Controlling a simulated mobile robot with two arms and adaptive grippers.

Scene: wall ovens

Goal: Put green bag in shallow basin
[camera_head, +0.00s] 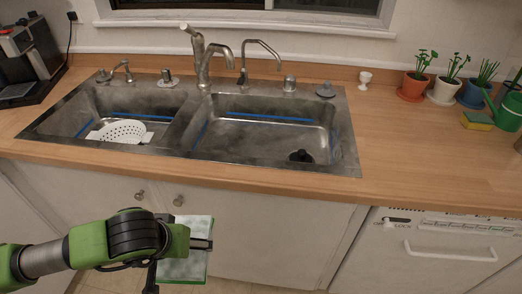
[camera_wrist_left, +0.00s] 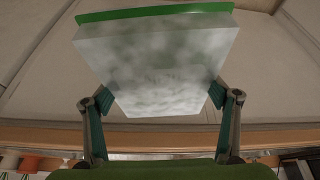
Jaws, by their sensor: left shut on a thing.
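The green bag (camera_head: 184,262) is a flat, pale white-and-green block with a green edge. It hangs in front of the cabinet, below the counter's front edge. It fills the upper middle of the left wrist view (camera_wrist_left: 155,60), between the two fingers. My left gripper (camera_head: 200,244) is shut on it. The sink has a left basin (camera_head: 160,105) with a white strainer in it and a right basin (camera_head: 262,135) with a dark drain. I cannot tell for certain which is shallower. The bag is apart from both. My right gripper is not in view.
Faucets (camera_head: 204,60) stand along the sink's back rim. A coffee machine (camera_head: 28,60) is at the far left. Potted plants (camera_head: 413,85), a sponge (camera_head: 477,121) and a green watering can (camera_head: 509,108) stand at the right. The counter (camera_head: 400,150) right of the sink is mostly clear.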

